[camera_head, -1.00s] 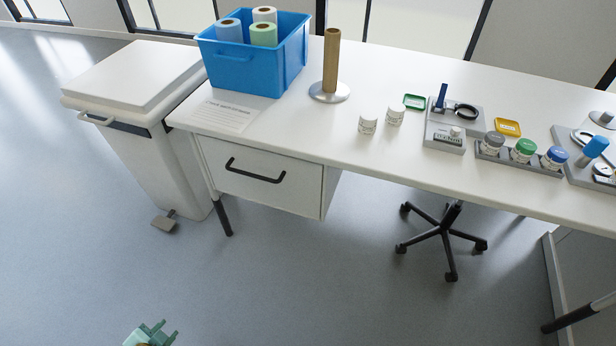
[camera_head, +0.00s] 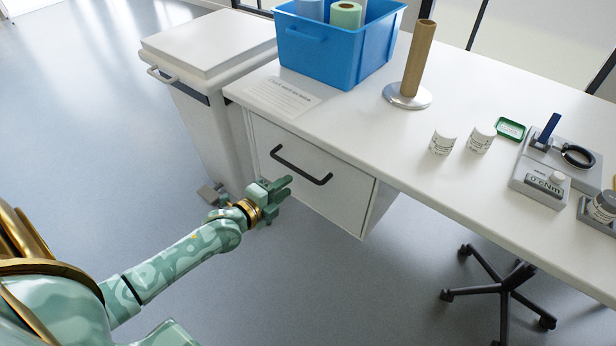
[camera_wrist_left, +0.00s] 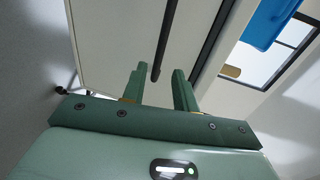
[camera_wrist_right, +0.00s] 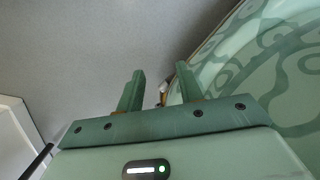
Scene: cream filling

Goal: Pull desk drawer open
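The desk drawer (camera_head: 312,172) is a white front under the left end of the desk, and it looks closed. Its black bar handle (camera_head: 300,166) runs across the upper part of the front. My left gripper (camera_head: 284,186) is just in front of the drawer, a little below the handle. In the left wrist view the green fingers (camera_wrist_left: 157,82) are apart with nothing between them, and the handle (camera_wrist_left: 163,42) lies ahead of the gap, apart from the fingers. My right gripper (camera_wrist_right: 158,88) is open and empty over grey floor in its wrist view; the head view does not show it.
A white pedal bin (camera_head: 205,55) stands left of the desk. On the white desk top (camera_head: 350,120) are a blue crate (camera_head: 330,50) with rolls, a cardboard tube on a round base (camera_head: 418,60), jars and tools. A wheeled chair base (camera_head: 505,285) is at lower right. Floor before the drawer is clear.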

